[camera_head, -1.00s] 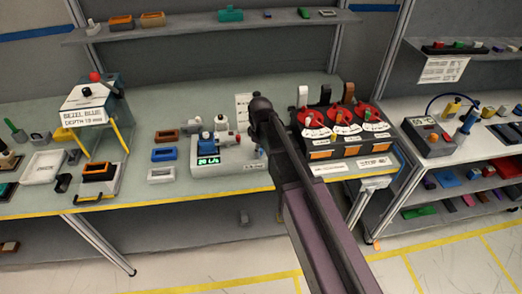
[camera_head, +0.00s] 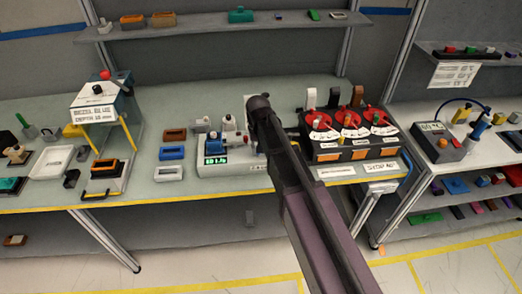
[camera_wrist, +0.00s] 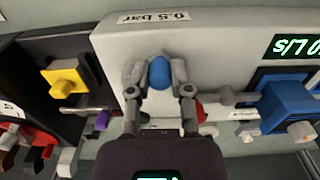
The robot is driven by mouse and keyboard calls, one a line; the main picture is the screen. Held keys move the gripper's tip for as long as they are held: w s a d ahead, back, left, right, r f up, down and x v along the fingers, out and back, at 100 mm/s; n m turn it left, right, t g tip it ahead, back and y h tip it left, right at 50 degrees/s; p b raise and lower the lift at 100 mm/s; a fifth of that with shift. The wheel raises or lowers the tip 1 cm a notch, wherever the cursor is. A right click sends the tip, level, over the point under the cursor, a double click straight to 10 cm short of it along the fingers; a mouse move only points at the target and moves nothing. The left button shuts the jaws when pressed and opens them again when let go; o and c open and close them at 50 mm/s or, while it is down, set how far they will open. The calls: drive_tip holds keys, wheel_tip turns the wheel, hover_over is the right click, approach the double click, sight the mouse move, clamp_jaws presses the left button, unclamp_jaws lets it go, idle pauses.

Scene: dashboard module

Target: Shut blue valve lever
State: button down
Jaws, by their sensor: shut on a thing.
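In the wrist view my gripper (camera_wrist: 160,62) has its two fingers closed on a rounded blue lever knob (camera_wrist: 160,74), in front of a light grey housing (camera_wrist: 225,35) labelled 0.5 bar. A blue valve block (camera_wrist: 290,106) with a grey stem sits to the right, below a green-lit display (camera_wrist: 297,44). How the held knob joins the valve is hidden. In the head view the light grey unit (camera_head: 240,168) with its green display stands on the bench. My arm covers its right end, and my fingers are hidden there.
A black panel with red rotary handles (camera_head: 352,118) stands close to the right of my arm. A blue tray (camera_head: 171,153) and other small trays lie left of the unit. In the wrist view a yellow knob (camera_wrist: 64,82) is on a dark panel at left.

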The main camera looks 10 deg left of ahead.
drive_tip(key=m, duration=0.1)
drive_tip(key=w+a+m, duration=0.1)
drive_tip(key=m, duration=0.1)
drive_tip(key=shift+m, duration=0.3)
drive_tip(key=shift+w+a+m, duration=0.1)
drive_tip(key=shift+w+m, duration=0.2)
drive_tip(key=shift+m, duration=0.6)
drive_tip(key=shift+w+a+m, duration=0.1)
drive_tip(key=shift+w+m, duration=0.2)
drive_tip(key=shift+m, duration=0.6)
drive_tip(key=c, duration=0.5)
unclamp_jaws()
drive_tip(key=shift+c, duration=0.2)
drive_tip(key=shift+s+n, duration=0.15)
drive_tip(key=shift+n, duration=0.15)
